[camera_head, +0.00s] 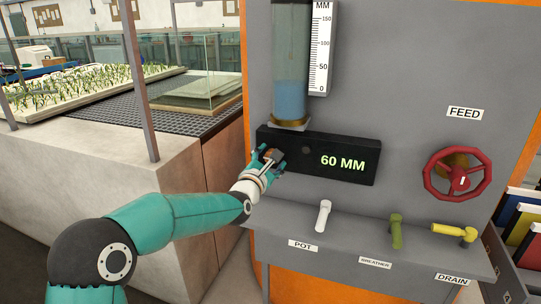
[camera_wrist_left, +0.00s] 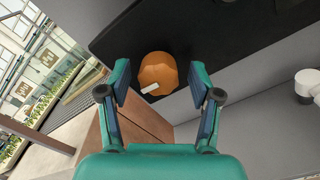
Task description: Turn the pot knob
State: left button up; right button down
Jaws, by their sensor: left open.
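An orange faceted knob (camera_wrist_left: 157,70) with a small white mark is on the face of the black display box (camera_head: 360,164), near its left end. In the wrist view my left gripper (camera_wrist_left: 160,80) is open, with one finger on each side of the knob. A gap shows on both sides, so the fingers look apart from it. In the head view my left gripper (camera_head: 268,158) is at the box's left end and mostly hides the knob. A white lever (camera_head: 323,215) stands above the label POT (camera_head: 302,245). My right gripper is not in view.
The display reads 60 MM. Above it stand a water column (camera_head: 291,95) and a scale (camera_head: 319,50). A green lever (camera_head: 396,232), a yellow lever (camera_head: 455,231) and a red wheel (camera_head: 437,190) are to the right. A tray of seedlings (camera_head: 85,92) is at left.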

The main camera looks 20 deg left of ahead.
pick_arm(q)
jog(key=shift+w, duration=0.15)
jog(key=shift+c, duration=0.3)
jog(key=c, duration=1.1)
jog(key=shift+f, duration=0.1)
